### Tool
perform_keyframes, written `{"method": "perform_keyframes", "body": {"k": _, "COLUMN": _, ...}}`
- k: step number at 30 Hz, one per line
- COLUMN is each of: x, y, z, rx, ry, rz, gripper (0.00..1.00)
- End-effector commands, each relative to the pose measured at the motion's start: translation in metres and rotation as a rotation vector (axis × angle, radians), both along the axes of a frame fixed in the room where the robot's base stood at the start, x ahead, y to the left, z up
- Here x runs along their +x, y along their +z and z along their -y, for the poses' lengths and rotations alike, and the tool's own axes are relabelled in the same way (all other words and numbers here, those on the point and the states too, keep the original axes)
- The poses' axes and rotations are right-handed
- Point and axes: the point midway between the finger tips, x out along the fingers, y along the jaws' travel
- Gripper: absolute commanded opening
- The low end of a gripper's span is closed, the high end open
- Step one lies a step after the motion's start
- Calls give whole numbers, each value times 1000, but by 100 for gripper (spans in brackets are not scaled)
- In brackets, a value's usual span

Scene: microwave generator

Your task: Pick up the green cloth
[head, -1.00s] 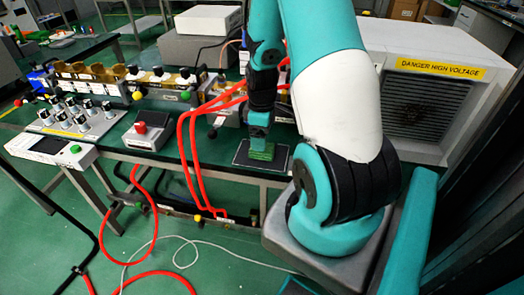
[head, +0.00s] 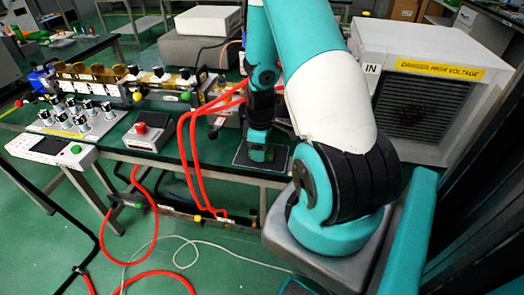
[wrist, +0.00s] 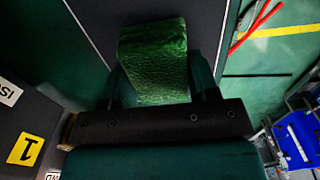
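The green cloth (wrist: 154,58) is a textured, block-like green piece. It fills the space between the fingers of my gripper (wrist: 160,82) in the wrist view. The fingers stand spread on either side of it, with a narrow gap seeming to show at the right; firm contact is not clear. In the head view my gripper (head: 258,152) points down at the dark mat (head: 243,160) on the table. The cloth there is small, dark and mostly hidden by the gripper.
Red hoses (head: 182,140) hang over the table edge left of the mat. A control box with a red button (head: 140,128) and a panel of knobs (head: 85,120) stand further left. A large high-voltage cabinet (head: 420,95) stands right of my arm.

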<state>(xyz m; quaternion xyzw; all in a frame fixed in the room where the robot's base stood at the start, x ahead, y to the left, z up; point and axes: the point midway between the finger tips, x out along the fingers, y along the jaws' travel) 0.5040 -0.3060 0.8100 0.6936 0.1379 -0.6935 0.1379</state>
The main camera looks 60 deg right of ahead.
Motion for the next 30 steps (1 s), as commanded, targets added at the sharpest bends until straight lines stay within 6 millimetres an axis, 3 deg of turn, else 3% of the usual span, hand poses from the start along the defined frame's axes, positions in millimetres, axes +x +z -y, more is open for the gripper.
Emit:
{"method": "perform_keyframes", "body": {"k": 8, "x": 0, "y": 1, "z": 0, "rx": 0, "ry": 0, "rz": 0, "gripper": 32}}
{"method": "perform_keyframes", "body": {"k": 14, "x": 1, "y": 14, "z": 1, "rx": -2, "ry": 0, "rz": 3, "gripper": 32}}
{"method": "perform_keyframes", "body": {"k": 17, "x": 1, "y": 31, "z": 1, "rx": -3, "ry": 0, "rz": 5, "gripper": 32}}
{"method": "perform_keyframes", "body": {"k": 30, "x": 1, "y": 158, "z": 1, "rx": -5, "ry": 0, "rz": 6, "gripper": 32}}
